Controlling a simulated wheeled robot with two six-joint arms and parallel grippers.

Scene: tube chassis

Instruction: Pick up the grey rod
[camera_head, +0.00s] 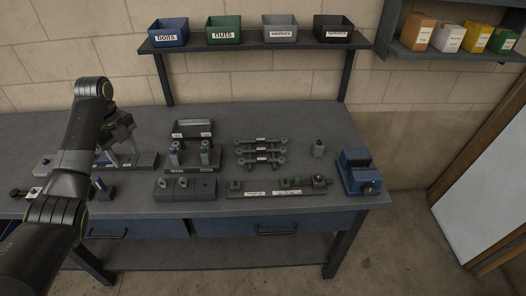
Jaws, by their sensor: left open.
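Three grey rods with rounded ends lie one behind another near the middle of the workbench; the back rod (276,140), the middle rod (273,150) and the front rod (273,160) carry small white labels too small to read. I cannot tell which one is the task's grey rod. My left gripper (122,157) is open, pointing down over the left part of the bench, well to the left of the rods. It is above or in front of a flat grey fixture (148,160), and I cannot tell whether they touch. My right gripper is not in view.
A rack (191,169) of small upright parts stands between my left gripper and the rods, with a grey bin (192,128) behind. A grey block (185,189) and a labelled strip (245,193) lie in front. The bench (300,117) is clear behind the rods.

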